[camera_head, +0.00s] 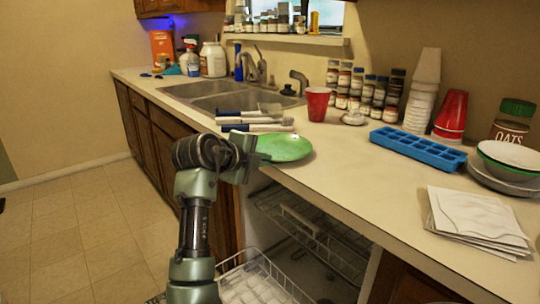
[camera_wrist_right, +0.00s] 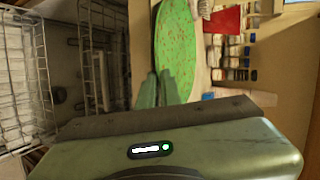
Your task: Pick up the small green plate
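The small green plate (camera_head: 284,147) is at the counter's front edge, just right of the sink, with its near side by the edge above the open dishwasher. My right gripper (camera_head: 254,157) is at the plate's left rim. In the right wrist view the plate (camera_wrist_right: 176,40) runs up from the fingers (camera_wrist_right: 158,86). The two fingers are close together, and the rim appears to be pinched between them. Whether the plate is off the counter I cannot tell. My left gripper is not in view.
Several blue-and-white utensils (camera_head: 255,121) lie behind the gripper near the sink (camera_head: 225,97). A red cup (camera_head: 317,104) stands behind the plate. A blue ice tray (camera_head: 418,149) and stacked bowls (camera_head: 510,158) are to the right. The open dishwasher rack (camera_head: 310,230) is below the counter edge.

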